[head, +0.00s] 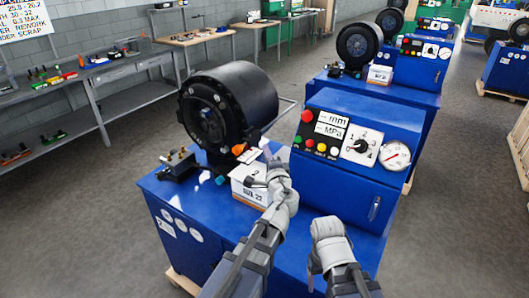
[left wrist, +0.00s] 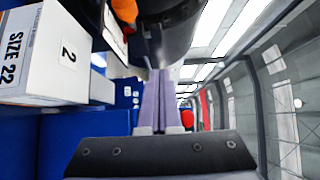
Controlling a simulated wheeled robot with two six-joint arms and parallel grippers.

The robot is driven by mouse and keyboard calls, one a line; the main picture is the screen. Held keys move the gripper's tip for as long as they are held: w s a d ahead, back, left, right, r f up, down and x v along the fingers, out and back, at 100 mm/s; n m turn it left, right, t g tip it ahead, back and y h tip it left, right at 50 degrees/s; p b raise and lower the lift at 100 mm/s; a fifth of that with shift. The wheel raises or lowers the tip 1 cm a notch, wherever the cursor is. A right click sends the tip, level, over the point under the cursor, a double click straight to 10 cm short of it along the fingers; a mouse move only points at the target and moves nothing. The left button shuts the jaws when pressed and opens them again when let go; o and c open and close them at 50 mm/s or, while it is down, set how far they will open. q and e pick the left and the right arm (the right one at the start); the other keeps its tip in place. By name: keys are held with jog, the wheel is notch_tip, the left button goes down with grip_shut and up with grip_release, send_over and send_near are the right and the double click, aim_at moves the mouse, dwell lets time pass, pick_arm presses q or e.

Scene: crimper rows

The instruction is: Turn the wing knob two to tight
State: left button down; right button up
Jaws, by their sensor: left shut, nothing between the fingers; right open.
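A black knob (head: 361,144) sits on a white marked plate on the blue control box of the nearest machine. I cannot tell which part is wing knob two. An orange part (head: 238,149) is at the lower front of the black crimper head (head: 230,108); orange also shows at the top of the left wrist view (left wrist: 117,22). My left gripper (head: 270,154) is shut and empty, its fingers pointing up beside the crimper head, just behind the white box. In the left wrist view its fingers (left wrist: 158,78) are together. My right gripper (head: 327,224) is open and empty, in front of the control box.
A white "SIZE 22" box (head: 252,192) stands on the blue base (head: 190,220), close to my left gripper. The control box has coloured buttons (head: 309,143) and a gauge (head: 395,156). Similar machines (head: 385,70) stand behind; a workbench (head: 110,72) is at left.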

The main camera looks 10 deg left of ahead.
pick_arm(q)
send_near(251, 131)
jog(key=w, duration=0.4)
jog(key=shift+w+a+r, duration=0.15)
jog(key=shift+w+a, duration=0.1)
jog(key=shift+a, duration=0.4)
jog(key=shift+w+a, duration=0.2)
jog(key=shift+a, duration=0.45)
jog(key=shift+s+d, duration=0.1)
